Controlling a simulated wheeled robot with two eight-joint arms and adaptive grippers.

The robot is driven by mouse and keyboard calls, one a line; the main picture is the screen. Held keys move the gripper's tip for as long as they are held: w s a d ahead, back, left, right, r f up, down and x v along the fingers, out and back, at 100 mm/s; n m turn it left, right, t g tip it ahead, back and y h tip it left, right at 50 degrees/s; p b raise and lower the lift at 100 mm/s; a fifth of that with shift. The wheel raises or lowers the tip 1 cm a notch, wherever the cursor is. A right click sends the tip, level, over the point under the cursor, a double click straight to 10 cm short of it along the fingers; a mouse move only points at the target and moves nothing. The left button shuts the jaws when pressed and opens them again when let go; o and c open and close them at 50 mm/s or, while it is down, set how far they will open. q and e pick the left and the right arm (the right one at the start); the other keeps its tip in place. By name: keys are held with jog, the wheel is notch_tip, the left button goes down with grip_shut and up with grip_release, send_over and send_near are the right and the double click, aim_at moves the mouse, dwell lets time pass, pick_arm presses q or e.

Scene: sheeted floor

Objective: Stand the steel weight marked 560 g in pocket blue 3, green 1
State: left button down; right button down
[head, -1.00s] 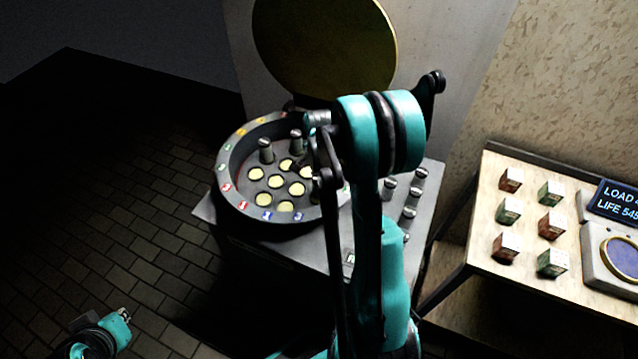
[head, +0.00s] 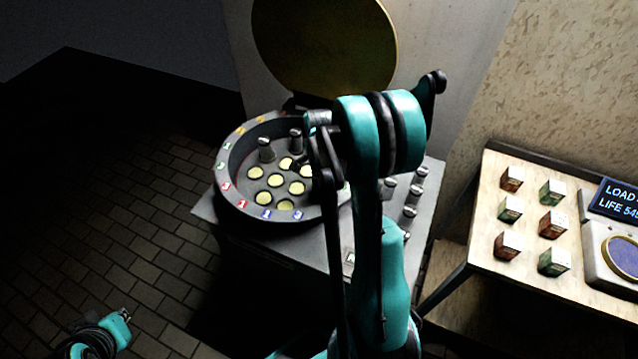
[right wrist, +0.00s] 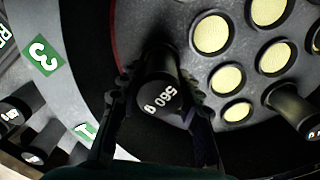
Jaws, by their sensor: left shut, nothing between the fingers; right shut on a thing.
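The steel weight marked 560 g (right wrist: 162,97) shows its dark numbered end in the right wrist view. My right gripper (right wrist: 158,82) is shut on it, a finger on each side. It is inside the round pan, near the wall by the green 3 label (right wrist: 43,53) and green 1 label (right wrist: 85,130). I cannot tell whether its lower end touches the pan floor. In the head view my right arm hides this weight. The round pan (head: 229,190) has several yellow-bottomed pockets (head: 276,181). My left gripper (head: 124,316) is shut and empty, low at the left.
Two weights stand in the pan, at the left (head: 265,150) and back (head: 295,141). Several more weights (head: 410,212) stand right of the pan. A round lid (head: 325,45) stands open behind. A side table (head: 485,235) holds small boxes and a scale (head: 612,255).

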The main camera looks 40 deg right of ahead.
jog(key=shift+f+b, duration=0.3)
jog(key=shift+f, duration=0.1)
jog(key=c, duration=1)
grip_release()
jog(key=shift+o, duration=0.2)
notch_tip(320, 180, up, 12)
jog(key=shift+r, duration=0.1)
jog(key=s+a+r+n+t, duration=0.2)
jog(key=s+a+n, duration=0.3)
jog(key=a+n, duration=0.5)
jog(key=s+a+r+n+t, duration=0.2)
jog(key=s+a+n+t, duration=0.3)
jog(key=a+n, duration=0.5)
jog(key=shift+s+a+r+n, duration=0.3)
jog(key=shift+s+a+n, duration=0.1)
jog(key=shift+s+a, duration=0.35)
